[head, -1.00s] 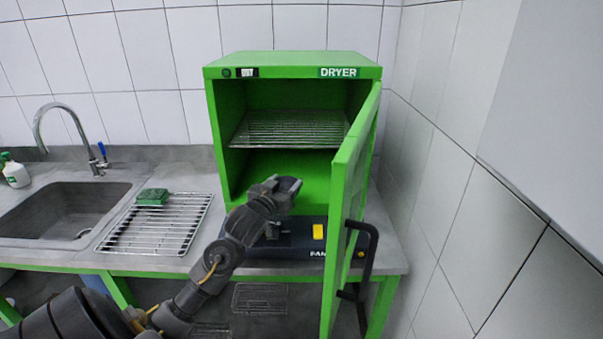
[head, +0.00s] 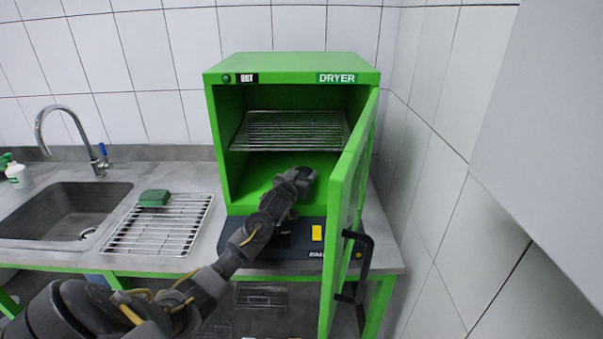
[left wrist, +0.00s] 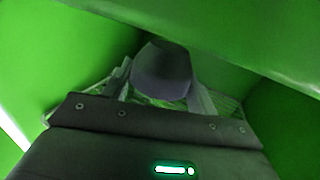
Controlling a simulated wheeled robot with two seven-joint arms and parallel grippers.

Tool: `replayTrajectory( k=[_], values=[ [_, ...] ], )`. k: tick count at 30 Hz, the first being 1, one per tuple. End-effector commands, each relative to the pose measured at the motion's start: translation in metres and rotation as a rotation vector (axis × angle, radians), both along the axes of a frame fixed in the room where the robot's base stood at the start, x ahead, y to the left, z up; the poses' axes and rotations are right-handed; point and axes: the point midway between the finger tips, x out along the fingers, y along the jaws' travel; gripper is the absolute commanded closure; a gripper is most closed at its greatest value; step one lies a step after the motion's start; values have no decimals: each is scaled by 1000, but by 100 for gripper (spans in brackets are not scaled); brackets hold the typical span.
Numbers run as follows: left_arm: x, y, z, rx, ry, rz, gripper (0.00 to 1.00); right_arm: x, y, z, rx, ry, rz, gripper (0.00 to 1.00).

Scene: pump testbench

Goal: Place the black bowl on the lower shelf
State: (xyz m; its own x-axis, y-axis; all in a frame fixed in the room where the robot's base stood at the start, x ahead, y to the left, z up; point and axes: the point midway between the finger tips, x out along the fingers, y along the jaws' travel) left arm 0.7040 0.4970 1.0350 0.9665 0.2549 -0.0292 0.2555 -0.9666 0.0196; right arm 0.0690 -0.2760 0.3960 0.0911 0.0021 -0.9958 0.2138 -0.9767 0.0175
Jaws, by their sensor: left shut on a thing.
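The black bowl (left wrist: 162,72) shows dark and partly shadowed in the left wrist view, held between the fingers of my left gripper (left wrist: 160,92). In the head view my left gripper (head: 300,176) reaches through the open front of the green dryer (head: 222,150), into the space below its wire rack (head: 290,130). The dryer's green floor (head: 240,203) is bare at the left. My wrist hides the bowl in the head view. I cannot tell whether the bowl touches a surface. My right gripper is not in view.
The dryer door (head: 350,190) stands open at the right, close to my left arm, with a black handle (head: 362,255). A counter rack (head: 160,232) with a green sponge (head: 154,198) and a sink (head: 60,212) are at the left. Tiled wall closes the right side.

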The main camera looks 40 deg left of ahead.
Motion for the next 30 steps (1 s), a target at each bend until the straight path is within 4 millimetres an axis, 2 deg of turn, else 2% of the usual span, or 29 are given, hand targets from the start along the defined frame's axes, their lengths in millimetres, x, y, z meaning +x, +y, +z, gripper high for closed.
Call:
replayTrajectory(
  k=[24,25,30],
  values=[
    [-1,-1,-20,1,5,-2,66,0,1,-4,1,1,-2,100],
    [-1,-1,-21,0,7,-2,39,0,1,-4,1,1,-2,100],
    [-1,-2,-24,0,13,-3,20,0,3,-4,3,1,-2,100]
  ],
)
